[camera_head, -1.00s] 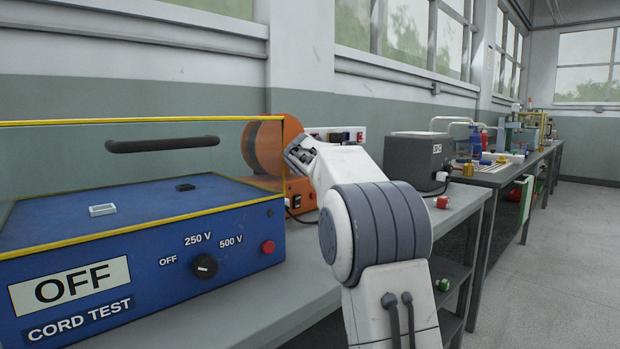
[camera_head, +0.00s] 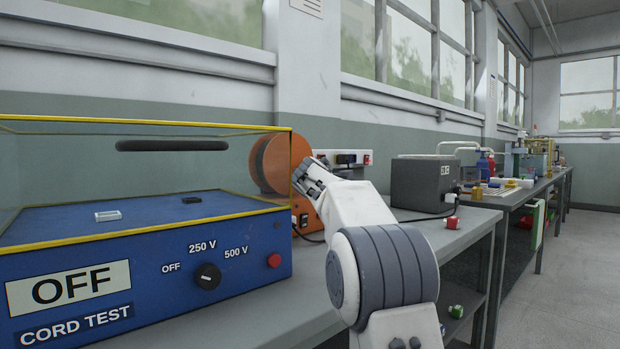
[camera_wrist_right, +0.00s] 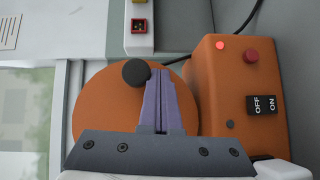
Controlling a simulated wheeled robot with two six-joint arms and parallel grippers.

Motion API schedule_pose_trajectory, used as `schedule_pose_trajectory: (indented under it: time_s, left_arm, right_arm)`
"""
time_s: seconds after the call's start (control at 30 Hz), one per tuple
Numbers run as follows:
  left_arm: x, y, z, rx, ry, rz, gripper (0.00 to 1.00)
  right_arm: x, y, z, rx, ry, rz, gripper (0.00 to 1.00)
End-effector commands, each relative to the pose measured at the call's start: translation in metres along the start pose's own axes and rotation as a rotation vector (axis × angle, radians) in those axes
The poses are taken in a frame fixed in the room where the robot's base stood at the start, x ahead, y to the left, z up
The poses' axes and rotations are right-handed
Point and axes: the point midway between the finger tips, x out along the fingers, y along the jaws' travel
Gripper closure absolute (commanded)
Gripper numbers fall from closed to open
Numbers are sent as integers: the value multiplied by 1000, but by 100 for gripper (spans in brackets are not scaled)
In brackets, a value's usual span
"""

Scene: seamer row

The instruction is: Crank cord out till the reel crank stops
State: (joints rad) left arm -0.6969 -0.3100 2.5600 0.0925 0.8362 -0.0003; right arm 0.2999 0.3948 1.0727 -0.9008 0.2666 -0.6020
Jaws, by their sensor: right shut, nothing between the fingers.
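The orange cord reel (camera_head: 268,165) stands on the bench behind the blue cord tester, partly seen through its clear cover. In the right wrist view its orange disc (camera_wrist_right: 105,112) carries a dark round crank knob (camera_wrist_right: 135,73). My right gripper (camera_wrist_right: 160,72) is shut and empty. Its fingertips are just right of the knob in that view; I cannot tell whether they touch it. The reel's orange housing (camera_wrist_right: 228,75) has a lit red lamp, a red button and an OFF/ON rocker. My right arm hides part of the reel in the head view. My left gripper is not in view.
The blue cord tester (camera_head: 150,260), showing OFF, fills the left front of the bench (camera_head: 290,310). A power strip (camera_head: 345,158) is behind the reel.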

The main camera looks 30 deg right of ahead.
Motion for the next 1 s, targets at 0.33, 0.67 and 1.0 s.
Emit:
schedule_pose_trajectory:
  time_s: [0.33, 0.67, 1.0]
  left_arm:
    - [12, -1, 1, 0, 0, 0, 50]
    - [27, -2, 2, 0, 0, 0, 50]
    - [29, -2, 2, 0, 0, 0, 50]
  right_arm:
    - [-22, -2, 0, 1, 2, 2, 100]
    - [-85, -1, 0, 0, 1, 2, 100]
    - [-105, -1, 0, 0, 0, -1, 100]
